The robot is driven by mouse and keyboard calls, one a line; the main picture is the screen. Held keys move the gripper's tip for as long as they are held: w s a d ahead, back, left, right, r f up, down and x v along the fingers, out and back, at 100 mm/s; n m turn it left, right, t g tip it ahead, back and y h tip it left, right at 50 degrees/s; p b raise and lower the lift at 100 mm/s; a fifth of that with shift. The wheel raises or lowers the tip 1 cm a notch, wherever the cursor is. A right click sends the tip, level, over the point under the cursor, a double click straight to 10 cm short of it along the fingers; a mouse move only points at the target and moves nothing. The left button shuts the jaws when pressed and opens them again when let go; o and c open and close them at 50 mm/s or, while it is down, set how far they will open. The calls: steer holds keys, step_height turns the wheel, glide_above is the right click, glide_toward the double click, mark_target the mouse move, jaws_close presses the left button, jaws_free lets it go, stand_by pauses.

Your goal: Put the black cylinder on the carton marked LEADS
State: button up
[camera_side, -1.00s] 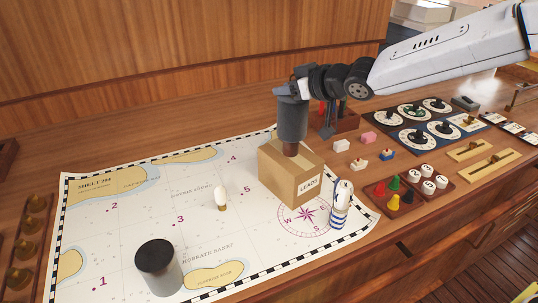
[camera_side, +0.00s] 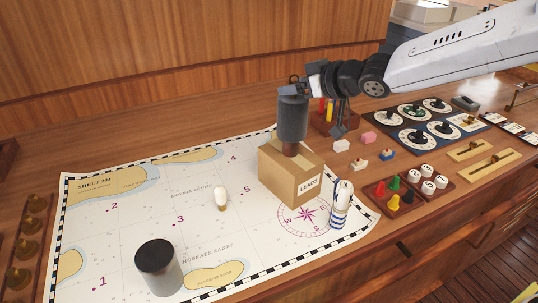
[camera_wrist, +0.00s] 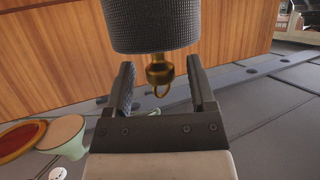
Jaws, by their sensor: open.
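The black cylinder (camera_side: 292,118) stands upright on the carton marked LEADS (camera_side: 284,182), with a brown foot (camera_side: 290,149) at the carton's top. In the wrist view the cylinder (camera_wrist: 155,25) shows a ribbed dark side and a brass knob with a ring (camera_wrist: 159,72). My gripper (camera_side: 304,82) is beside the cylinder's top, to its right. Its jaws are open, with the brass knob and ring showing between the fingers in the wrist view (camera_wrist: 160,66). I see a gap on each side of the knob.
A grey canister with a black top (camera_side: 158,267) stands at the chart's front left. A small white-topped piece (camera_side: 220,198) stands mid-chart. A blue-and-white striped figure (camera_side: 341,205) stands right of the carton. Coloured pegs (camera_side: 394,190) and dials (camera_side: 418,138) crowd the right. Much of the chart is clear.

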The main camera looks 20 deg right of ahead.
steer(key=v, duration=0.9)
steer(key=shift+s+d, duration=0.1)
steer(key=shift+s, duration=0.05)
stand_by(0.5)
steer(key=s+d+f+m+g+h, duration=0.2)
steer(key=s+d+f+g, duration=0.3)
steer(key=s+f, duration=0.4)
steer(key=s+d+f+m+g+h, duration=0.2)
steer(key=s+d+f+g, duration=0.3)
steer(key=f, duration=0.8)
steer(key=s+d+h, duration=0.1)
steer(key=s+d, duration=0.2)
steer(key=s, duration=0.1)
steer(key=shift+s+d+f, duration=0.2)
steer(key=shift+s+f, duration=0.15)
